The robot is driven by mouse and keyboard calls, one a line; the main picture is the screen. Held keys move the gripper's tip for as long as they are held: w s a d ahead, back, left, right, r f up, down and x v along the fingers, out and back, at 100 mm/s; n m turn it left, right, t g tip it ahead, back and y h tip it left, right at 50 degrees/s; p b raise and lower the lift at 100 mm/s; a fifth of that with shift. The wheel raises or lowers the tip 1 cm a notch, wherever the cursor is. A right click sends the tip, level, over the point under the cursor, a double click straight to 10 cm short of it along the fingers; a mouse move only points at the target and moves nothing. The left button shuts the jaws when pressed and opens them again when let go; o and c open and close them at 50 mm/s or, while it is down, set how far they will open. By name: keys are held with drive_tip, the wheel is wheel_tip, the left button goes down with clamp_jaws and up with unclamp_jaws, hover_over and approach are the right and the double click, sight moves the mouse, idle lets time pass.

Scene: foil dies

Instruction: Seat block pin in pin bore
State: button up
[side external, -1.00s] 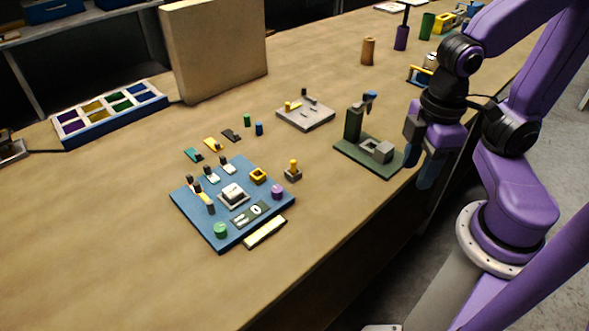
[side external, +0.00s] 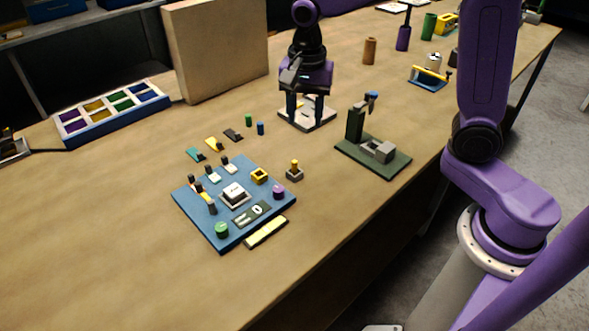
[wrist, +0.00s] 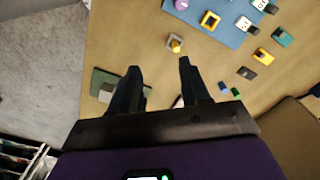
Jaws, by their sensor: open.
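A small grey block with a yellow pin standing up from it (side external: 294,170) sits on the table just right of the blue board (side external: 187,209); I take it for the block pin. It also shows in the wrist view (wrist: 175,43), beyond my fingertips. A yellow square piece with a dark opening (side external: 259,176) is on the board's right part and shows in the wrist view (wrist: 210,19). I cannot tell which opening is the pin bore. My gripper (side external: 305,110) is open and empty, fingers down, over the grey plate (side external: 313,122), which it partly hides, apart from the block.
A green stand with an upright post (side external: 372,157) is right of the block. A tall tan panel (side external: 215,50) stands behind. The table's front left is clear.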

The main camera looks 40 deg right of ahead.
sight(294, 161)
drive_tip(key=w+d+m, duration=0.2)
drive_tip(key=w+m, duration=0.3)
drive_tip(key=m, duration=0.1)
wheel_tip(294, 161, down, 18)
drive_tip(key=shift+a, duration=0.1)
idle(0.4)
clamp_jaws()
